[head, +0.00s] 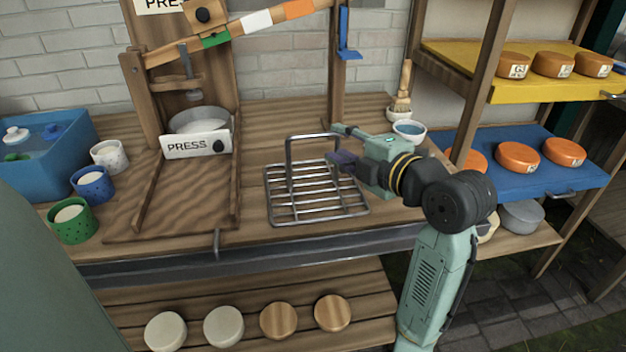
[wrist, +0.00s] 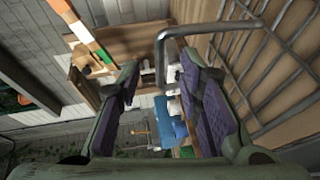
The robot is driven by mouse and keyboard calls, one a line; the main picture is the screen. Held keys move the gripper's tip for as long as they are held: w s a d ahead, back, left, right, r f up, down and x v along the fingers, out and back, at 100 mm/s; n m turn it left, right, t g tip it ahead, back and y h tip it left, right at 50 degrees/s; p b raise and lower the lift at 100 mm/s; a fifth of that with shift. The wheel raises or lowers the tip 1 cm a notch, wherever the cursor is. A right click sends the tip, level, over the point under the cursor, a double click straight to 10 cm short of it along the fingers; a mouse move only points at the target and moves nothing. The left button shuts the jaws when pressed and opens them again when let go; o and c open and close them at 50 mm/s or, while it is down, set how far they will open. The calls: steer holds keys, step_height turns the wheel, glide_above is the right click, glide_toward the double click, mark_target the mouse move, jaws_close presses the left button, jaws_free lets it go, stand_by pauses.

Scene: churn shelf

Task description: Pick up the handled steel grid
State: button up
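The steel grid (head: 300,206) lies flat on the wooden worktop, with an upright U-shaped handle (head: 287,160) standing on it. My gripper (head: 342,145) is at the right end of the handle, fingers pointing left. In the wrist view the two purple-padded fingers (wrist: 160,72) are apart, and a bent part of the handle (wrist: 160,58) shows between their tips, with a gap visible to the left finger. Contact with the right finger cannot be told. The grid's bars (wrist: 262,62) show at the right there. The handle's right post is partly hidden by my gripper in the head view.
A wooden press (head: 190,85) with a pot (head: 199,120) and PRESS sign (head: 190,146) stands left. Shelves with orange cheeses (head: 518,156) stand right. Cups (head: 92,185) and a blue tub (head: 50,165) are far left.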

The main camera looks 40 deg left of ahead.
mark_target(322, 136)
steer(key=x, duration=0.2)
steer(key=p+x, duration=0.1)
steer(key=x, duration=0.1)
steer(key=p+x, duration=0.1)
steer(key=x, duration=0.1)
steer(key=shift+s+a, duration=0.2)
steer(key=shift+s, duration=0.1)
steer(key=shift+w+a+f, duration=0.15)
steer(key=shift+w+a, duration=0.05)
steer(key=shift+a, duration=0.1)
steer(key=shift+c, duration=0.5)
jaws_close()
